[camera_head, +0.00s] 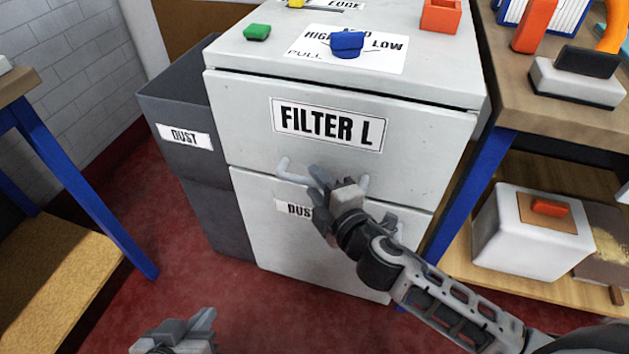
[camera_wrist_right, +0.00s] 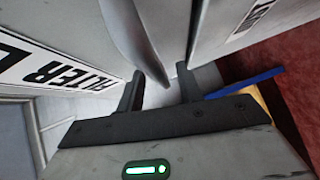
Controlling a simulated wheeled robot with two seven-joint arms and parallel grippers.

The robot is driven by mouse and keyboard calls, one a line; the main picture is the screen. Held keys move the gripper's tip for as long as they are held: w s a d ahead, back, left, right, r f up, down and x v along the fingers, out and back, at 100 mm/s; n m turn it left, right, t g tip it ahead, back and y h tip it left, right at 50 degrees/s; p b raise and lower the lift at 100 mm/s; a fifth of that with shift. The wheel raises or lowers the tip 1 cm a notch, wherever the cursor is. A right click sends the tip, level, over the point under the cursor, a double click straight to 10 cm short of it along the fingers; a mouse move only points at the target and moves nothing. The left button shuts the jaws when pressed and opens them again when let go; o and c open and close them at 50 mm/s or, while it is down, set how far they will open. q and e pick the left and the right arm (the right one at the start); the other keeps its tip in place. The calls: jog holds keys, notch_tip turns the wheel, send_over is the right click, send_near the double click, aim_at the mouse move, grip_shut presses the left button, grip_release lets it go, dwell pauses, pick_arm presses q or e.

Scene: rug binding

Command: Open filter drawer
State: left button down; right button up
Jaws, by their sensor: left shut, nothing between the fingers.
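The filter drawer (camera_head: 420,150) is the upper front of a pale grey cabinet, labelled "FILTER L". Its front looks flush with the cabinet. Its light grey bar handle (camera_head: 284,172) runs below the label, partly hidden behind my right gripper. My right gripper (camera_head: 322,182) is at the handle's middle. In the right wrist view its two fingers (camera_wrist_right: 158,88) stand apart, with the curved handle (camera_wrist_right: 138,40) reaching down between them. I cannot tell whether either finger touches it. My left gripper (camera_head: 195,325) is shut and empty, low at the bottom edge, away from the cabinet.
A lower drawer (camera_head: 285,245) with a "DUST" label sits below. A dark dust bin (camera_head: 185,100) stands against the cabinet's left side. A green block (camera_head: 257,32) and a blue knob (camera_head: 347,43) are on top. A workbench (camera_head: 530,110) stands close on the right.

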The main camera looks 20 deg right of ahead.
jog(key=shift+w+a+f, duration=0.1)
jog(key=shift+w+a, duration=0.05)
jog(key=shift+w, duration=0.5)
grip_shut()
